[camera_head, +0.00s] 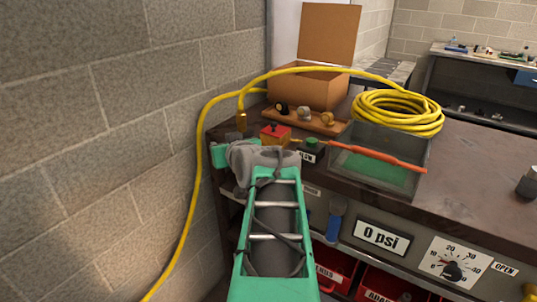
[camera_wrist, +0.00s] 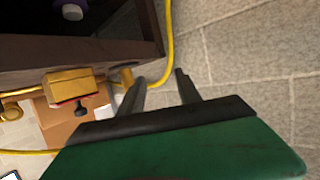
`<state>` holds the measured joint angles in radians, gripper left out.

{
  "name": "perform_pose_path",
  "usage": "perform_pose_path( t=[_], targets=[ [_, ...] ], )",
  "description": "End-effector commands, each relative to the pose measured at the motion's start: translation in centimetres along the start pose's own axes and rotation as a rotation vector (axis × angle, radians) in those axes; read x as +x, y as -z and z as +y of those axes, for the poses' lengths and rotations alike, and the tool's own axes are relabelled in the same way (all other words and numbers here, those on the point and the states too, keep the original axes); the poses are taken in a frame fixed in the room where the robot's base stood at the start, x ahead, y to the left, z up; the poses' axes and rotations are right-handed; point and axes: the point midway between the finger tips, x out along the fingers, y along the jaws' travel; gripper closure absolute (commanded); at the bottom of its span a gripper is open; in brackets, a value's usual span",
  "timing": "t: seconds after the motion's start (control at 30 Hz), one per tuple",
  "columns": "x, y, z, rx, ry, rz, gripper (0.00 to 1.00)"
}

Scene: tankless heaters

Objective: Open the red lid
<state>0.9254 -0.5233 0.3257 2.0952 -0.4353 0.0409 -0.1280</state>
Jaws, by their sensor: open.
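A small yellow box with a red lid (camera_head: 275,131) sits on the left end of the workbench (camera_head: 455,185); the lid lies closed on it. In the wrist view, which looks upside down, the yellow box (camera_wrist: 73,88) is left of my fingers, with a thin red edge (camera_wrist: 77,99) and a dark knob below it. My gripper (camera_wrist: 160,76) is open and empty, its two dark fingers apart, beside the box and not touching it. In the head view my arm hides most of the gripper.
A brass hose end (camera_head: 241,121) stands by the box; it also shows close to one finger in the wrist view (camera_wrist: 127,76). A yellow hose (camera_head: 190,215) hangs along the brick wall at left. A grey tray (camera_head: 375,165) and green button (camera_head: 310,145) stand right of the box.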

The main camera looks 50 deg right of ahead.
Motion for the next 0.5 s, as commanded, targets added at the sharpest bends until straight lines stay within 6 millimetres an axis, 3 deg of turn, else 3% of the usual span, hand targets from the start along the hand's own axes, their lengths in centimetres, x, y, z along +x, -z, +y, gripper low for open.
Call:
perform_pose_path(
  t=[0.03,0.1,0.2,0.37,0.5],
  targets=[
    [0.7,-1.8,5.0,0.017,-0.076,0.098,0.59],
    [-0.2,-0.3,9.3,0.024,-0.142,0.207,0.59],
    [-1.6,0.8,13.0,0.023,-0.199,0.3,0.59],
    [-2.4,1.9,14.5,0.021,-0.225,0.342,0.59],
    [-1.0,2.4,14.7,0.022,-0.222,0.338,0.59]
  ],
)
